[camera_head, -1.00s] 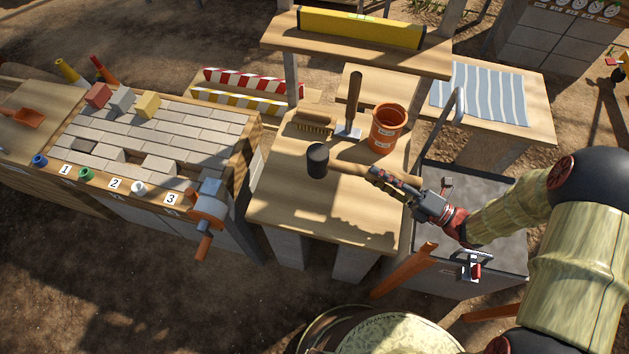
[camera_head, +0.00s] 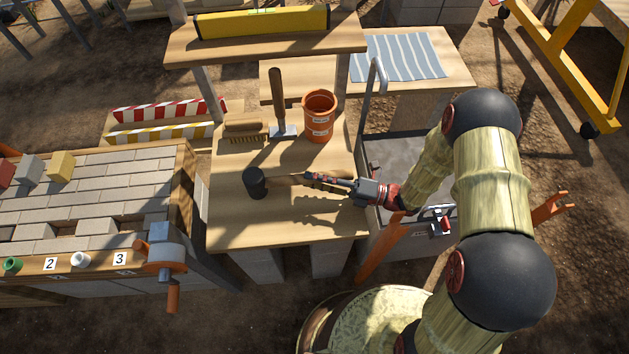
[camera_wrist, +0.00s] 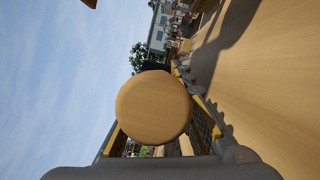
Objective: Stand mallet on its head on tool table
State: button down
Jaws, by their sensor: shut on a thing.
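The mallet has a black head (camera_head: 255,182) and a wooden handle (camera_head: 287,180). My gripper (camera_head: 318,180) is shut on the handle and holds the mallet roughly level, head to the left, low over the tool table (camera_head: 235,226). I cannot tell whether the head touches the tabletop. In the wrist view the round end of the handle (camera_wrist: 153,107) sits between my gripper's fingers (camera_wrist: 160,140) and hides the mallet's head. The tabletop (camera_wrist: 265,75) fills the right of that view.
A brush (camera_head: 244,127), an upright wooden-handled tool (camera_head: 279,105) and an orange bucket (camera_head: 319,118) stand at the table's back. A shelf with a yellow level (camera_head: 262,22) is behind. The front of the tabletop is clear. A brick bench (camera_head: 100,190) is to the left.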

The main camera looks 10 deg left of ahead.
jog(key=shift+f, duration=0.4)
jog(key=shift+f+b, duration=0.45)
jog(key=shift+b, duration=0.05)
jog(key=shift+s+f, duration=0.1)
jog(key=shift+f, duration=0.15)
jog(key=c, duration=1.6)
grip_release()
jog(key=shift+s+f, duration=0.2)
jog(key=shift+f, duration=0.05)
jog(key=shift+o, duration=0.2)
jog(key=shift+r, duration=0.1)
jog(key=shift+w+r+p, duration=0.15)
jog(key=shift+r+p, duration=0.45)
jog(key=d, duration=0.4)
jog(key=d+p, duration=0.1)
jog(key=d, duration=0.3)
jog(key=d+f+p, duration=0.1)
jog(key=d, duration=0.3)
jog(key=shift+s, duration=0.4)
